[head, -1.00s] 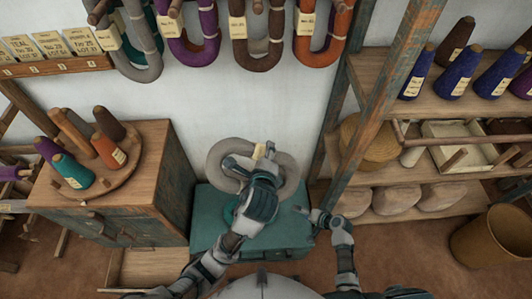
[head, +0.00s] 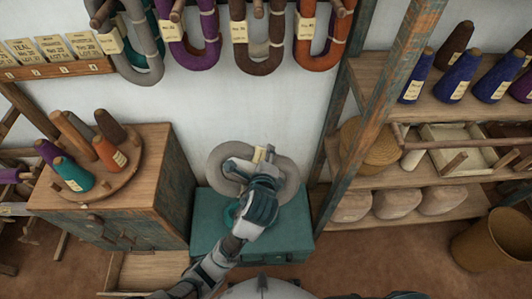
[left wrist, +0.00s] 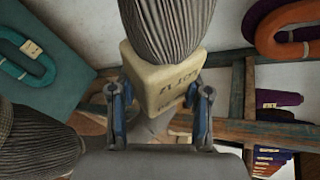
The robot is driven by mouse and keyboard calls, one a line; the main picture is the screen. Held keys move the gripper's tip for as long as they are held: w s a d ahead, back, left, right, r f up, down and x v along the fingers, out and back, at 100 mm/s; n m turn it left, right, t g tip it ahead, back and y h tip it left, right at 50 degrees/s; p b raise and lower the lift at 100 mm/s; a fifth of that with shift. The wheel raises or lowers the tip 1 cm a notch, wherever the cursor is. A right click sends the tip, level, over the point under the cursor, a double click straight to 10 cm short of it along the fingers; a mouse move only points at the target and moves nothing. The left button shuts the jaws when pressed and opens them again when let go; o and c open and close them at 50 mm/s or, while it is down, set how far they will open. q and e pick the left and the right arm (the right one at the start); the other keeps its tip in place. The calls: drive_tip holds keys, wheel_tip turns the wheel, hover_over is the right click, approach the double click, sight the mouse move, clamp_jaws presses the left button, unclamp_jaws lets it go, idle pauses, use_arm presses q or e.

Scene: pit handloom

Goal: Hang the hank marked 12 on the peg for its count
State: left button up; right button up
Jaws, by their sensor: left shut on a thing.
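A grey hank (head: 290,180) with a cream tag is held up over the teal chest. My left gripper (head: 262,168) is shut on it at the tag. In the left wrist view the tag (left wrist: 165,85) sits between the two fingers of my left gripper (left wrist: 158,103), with grey strands above it; its print is too blurred to read surely. Wall pegs (head: 176,10) at the top carry grey, teal, purple, brown and orange hanks with tags. The peg tops are partly cut off by the frame. My right gripper is out of view.
A teal hank (left wrist: 28,65) lies on the teal chest (head: 290,235). A wooden cabinet (head: 175,185) with cones stands at left. A slanted post (head: 375,120) and shelves of cones and bundles stand at right. The white wall above the chest is bare.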

use_arm(q)
drive_tip(key=a+f, duration=0.5)
drive_tip(key=a, duration=0.6)
drive_tip(key=w+a+f+n+y, duration=0.1)
drive_tip(key=a+f, duration=0.5)
drive_tip(key=a, duration=0.5)
drive_tip(key=shift+a+f, duration=0.15)
drive_tip(key=shift+f, duration=0.1)
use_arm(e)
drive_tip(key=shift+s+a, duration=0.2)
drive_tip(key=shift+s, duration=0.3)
use_arm(q)
drive_tip(key=shift+d, duration=0.25)
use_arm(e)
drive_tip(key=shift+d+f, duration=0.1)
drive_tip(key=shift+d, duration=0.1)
use_arm(q)
drive_tip(key=shift+a+f, duration=0.1)
drive_tip(key=shift+a, duration=0.2)
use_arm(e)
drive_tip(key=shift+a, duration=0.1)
